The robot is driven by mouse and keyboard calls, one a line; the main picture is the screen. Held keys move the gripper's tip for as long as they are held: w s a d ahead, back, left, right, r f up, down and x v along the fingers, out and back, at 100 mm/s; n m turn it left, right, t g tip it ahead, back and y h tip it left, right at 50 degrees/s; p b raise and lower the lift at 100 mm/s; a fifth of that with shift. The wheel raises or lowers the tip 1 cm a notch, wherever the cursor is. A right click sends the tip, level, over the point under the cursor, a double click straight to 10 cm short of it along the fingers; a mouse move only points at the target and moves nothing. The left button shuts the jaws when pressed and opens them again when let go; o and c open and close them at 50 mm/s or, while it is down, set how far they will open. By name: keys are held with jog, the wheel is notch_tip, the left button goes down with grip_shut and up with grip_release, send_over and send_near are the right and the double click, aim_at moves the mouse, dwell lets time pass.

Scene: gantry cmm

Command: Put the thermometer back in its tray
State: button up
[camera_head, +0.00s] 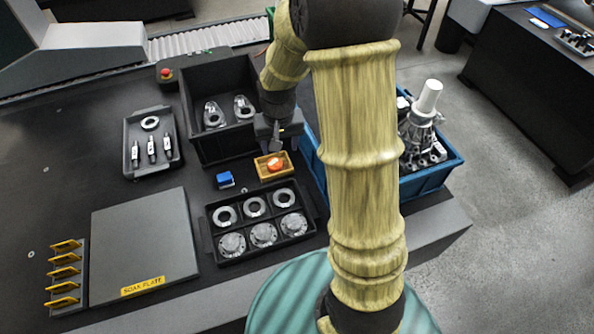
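A small yellow tray (262,174) stands on the dark table, right of the middle. A rounded orange thing (276,165) is in it or just over it; it may be the thermometer, but it is too small to tell. My gripper (284,148) points down, just above and behind the yellow tray. Its fingers are small and dark, and whether they are apart or closed on something is unclear. No other thing that is clearly a thermometer shows.
A black tray (267,242) of rings and flanges is in front. A deep black bin (203,148) stands behind. A blue crate (440,172) is to the right. A grey soak plate (143,240) and yellow-tabbed rack (66,272) are left.

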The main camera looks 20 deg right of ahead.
jog(key=s+r+n+t, duration=0.1)
jog(key=s+r, duration=0.3)
jog(key=s, duration=0.9)
jog(key=shift+n, duration=0.4)
jog(key=shift+r, duration=0.1)
jog(key=p+v, duration=0.2)
jog(key=w+p+v, duration=0.1)
jog(key=p+v, duration=0.1)
jog(key=shift+s+d+r, duration=0.1)
jog(key=shift+s+r, duration=0.05)
jog(key=shift+r, duration=0.1)
